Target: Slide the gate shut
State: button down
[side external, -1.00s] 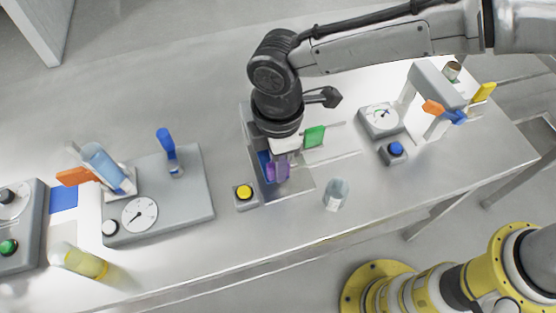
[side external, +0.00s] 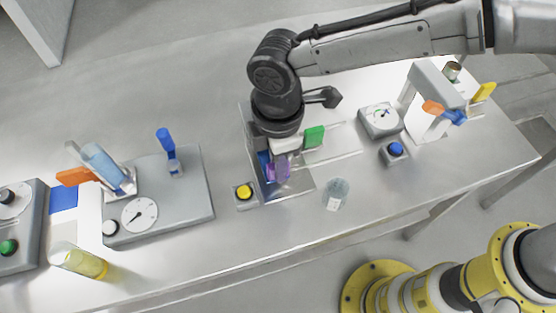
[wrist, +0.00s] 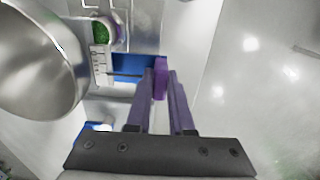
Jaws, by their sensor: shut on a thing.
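My gripper (side external: 278,168) points down at the gate station in the middle of the bench. In the wrist view its two purple fingers (wrist: 161,88) are closed on a small upright purple block (wrist: 161,72), which looks like the gate's handle. A blue panel (wrist: 130,68) lies just left of the block; a strip of blue also shows left of the fingers in the side view (side external: 263,160). A white marked scale (wrist: 100,60) and a round opening with green contents (wrist: 103,32) are beyond it. The gate plate itself is largely hidden by my gripper.
A yellow button (side external: 244,191) stands close left of the station and a clear cup (side external: 337,193) to its right. A green tab (side external: 314,136) is behind my gripper. A dial box (side external: 381,120) and blue button (side external: 395,150) stand further right.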

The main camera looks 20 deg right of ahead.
jog(key=shift+d, duration=1.45)
jog(key=c, duration=0.8)
grip_release()
notch_tip(320, 180, up, 14)
